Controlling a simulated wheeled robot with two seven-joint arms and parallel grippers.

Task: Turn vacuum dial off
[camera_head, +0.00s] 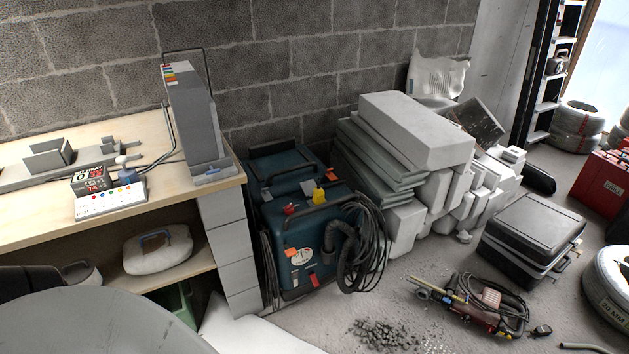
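The vacuum (272,230) is a dark teal, boxy machine standing upright on the floor against the block wall, right of the workbench. A black ribbed hose (345,250) and looped black cable hang on its right side. Its front has a round white dial-like face (299,252) with small red marks, too small to read its setting. A red part (314,279) sits below it, and orange patches lie near it. A red knob-like part (291,209) and a yellow part (319,195) are on top. Neither of my grippers is in view.
A wooden workbench (217,185) on grey blocks stands close on the vacuum's left. Stacked grey blocks (415,130) stand to its right. Rubble (385,335), a corded power tool (480,300) and a black case (530,230) lie on the floor at the right.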

